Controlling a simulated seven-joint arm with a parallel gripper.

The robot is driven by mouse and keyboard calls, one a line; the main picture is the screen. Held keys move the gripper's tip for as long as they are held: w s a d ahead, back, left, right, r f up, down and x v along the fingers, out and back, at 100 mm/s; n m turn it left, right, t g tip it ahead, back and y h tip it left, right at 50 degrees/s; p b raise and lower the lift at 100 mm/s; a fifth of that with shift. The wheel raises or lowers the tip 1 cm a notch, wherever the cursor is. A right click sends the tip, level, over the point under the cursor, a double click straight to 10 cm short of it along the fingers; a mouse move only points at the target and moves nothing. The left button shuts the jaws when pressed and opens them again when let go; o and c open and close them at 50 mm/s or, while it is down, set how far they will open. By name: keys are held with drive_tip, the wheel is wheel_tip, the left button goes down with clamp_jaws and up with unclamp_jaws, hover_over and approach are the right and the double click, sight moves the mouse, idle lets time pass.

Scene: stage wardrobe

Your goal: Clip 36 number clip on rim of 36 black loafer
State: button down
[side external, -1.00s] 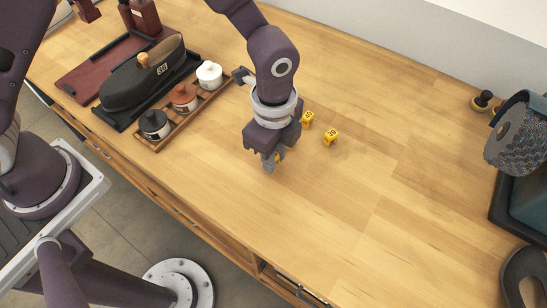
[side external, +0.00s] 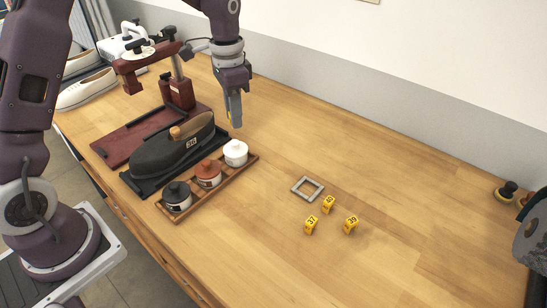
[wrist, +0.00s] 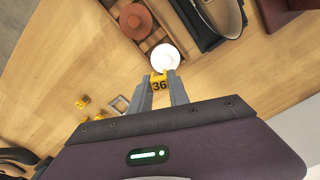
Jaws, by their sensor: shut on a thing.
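My gripper (side external: 235,120) is shut on the yellow 36 number clip (wrist: 159,83) and holds it above the table. The number 36 faces the wrist camera between the fingertips. The black loafer (side external: 165,153) lies to the left of and lower than my gripper in the side view, with a 36 label and a wooden piece in its opening. In the wrist view part of the loafer (wrist: 208,30) shows at the top, ahead and to the right of the clip. The clip is apart from the loafer's rim.
A wooden rack (side external: 215,182) with black, orange-brown and white pots stands beside the loafer. A dark red stand (side external: 180,90) rises behind it. A grey square frame (side external: 307,189) and three yellow clips, including the 37 clip (side external: 311,225), lie on the table. The right of the table is mostly clear.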

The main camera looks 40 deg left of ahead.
drive_tip(key=a+r+n, duration=0.1)
drive_tip(key=a+n, duration=0.4)
drive_tip(key=a, duration=0.6)
drive_tip(key=shift+s+a+f, duration=0.15)
drive_tip(key=shift+f, duration=0.85)
drive_tip(key=shift+s+a+f, duration=0.2)
drive_tip(key=shift+f, duration=0.8)
drive_tip(key=shift+s+a+f, duration=0.15)
drive_tip(key=shift+f, duration=0.85)
drive_tip(key=shift+s+a, duration=0.1)
drive_tip(key=shift+a, duration=0.1)
drive_tip(key=shift+f, duration=1.4)
drive_tip(key=c, duration=1.2)
unclamp_jaws()
drive_tip(key=shift+o, duration=0.2)
